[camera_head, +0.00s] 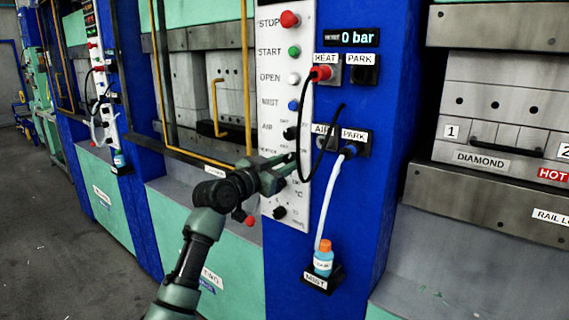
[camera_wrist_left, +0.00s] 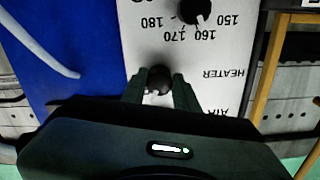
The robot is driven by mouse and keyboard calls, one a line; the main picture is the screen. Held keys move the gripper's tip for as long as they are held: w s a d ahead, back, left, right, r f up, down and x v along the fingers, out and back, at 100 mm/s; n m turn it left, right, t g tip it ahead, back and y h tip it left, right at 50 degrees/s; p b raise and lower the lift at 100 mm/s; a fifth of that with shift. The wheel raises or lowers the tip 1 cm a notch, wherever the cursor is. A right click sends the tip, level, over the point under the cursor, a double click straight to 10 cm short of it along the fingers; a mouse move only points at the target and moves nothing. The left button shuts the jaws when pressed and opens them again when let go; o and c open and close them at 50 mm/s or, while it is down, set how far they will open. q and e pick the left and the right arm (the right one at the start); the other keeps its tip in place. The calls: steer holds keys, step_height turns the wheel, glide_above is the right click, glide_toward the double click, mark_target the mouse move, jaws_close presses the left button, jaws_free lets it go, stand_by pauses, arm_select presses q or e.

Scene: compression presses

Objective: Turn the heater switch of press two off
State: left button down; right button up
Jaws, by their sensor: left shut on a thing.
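The white control panel (camera_head: 295,110) of press two stands on a blue column, with STOP, START, OPEN, MIST and AIR controls down it. My left gripper (camera_head: 288,163) reaches the panel's lower part, below the AIR switch (camera_head: 290,133). In the left wrist view my left gripper (camera_wrist_left: 158,86) is shut on the dark heater switch (camera_wrist_left: 157,78), one finger on each side. The HEATER label (camera_wrist_left: 223,74) is beside it, upside down in that view. The gripper covers the switch in the head view, and its on or off position cannot be told.
A temperature dial (camera_wrist_left: 194,10) sits near the gripper. A red HEAT plug (camera_head: 321,73) with a black cable, a PARK socket (camera_head: 363,70) and a white hose (camera_head: 331,200) are to the right. A yellow guard bar (camera_head: 247,75) runs left of the panel. A mist bottle (camera_head: 323,258) stands below.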

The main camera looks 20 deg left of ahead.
arm_select(q)
steer(key=n+p, duration=0.4)
steer(key=n, duration=0.1)
steer(key=shift+d+r, duration=0.1)
steer(key=shift+r, duration=0.05)
steer(key=n+p, duration=0.3)
steer(key=n, duration=0.1)
steer(key=shift+s+n+p, duration=0.1)
steer(key=shift+n+p, duration=0.75)
steer(key=shift+n, duration=0.35)
steer(key=shift+d, duration=0.1)
steer(key=c, duration=1.1)
jaws_free()
steer(key=shift+o, duration=0.2)
steer(key=b+v, duration=0.1)
steer(key=v, duration=0.6)
steer(key=shift+s+a, duration=0.2)
steer(key=shift+s, duration=0.15)
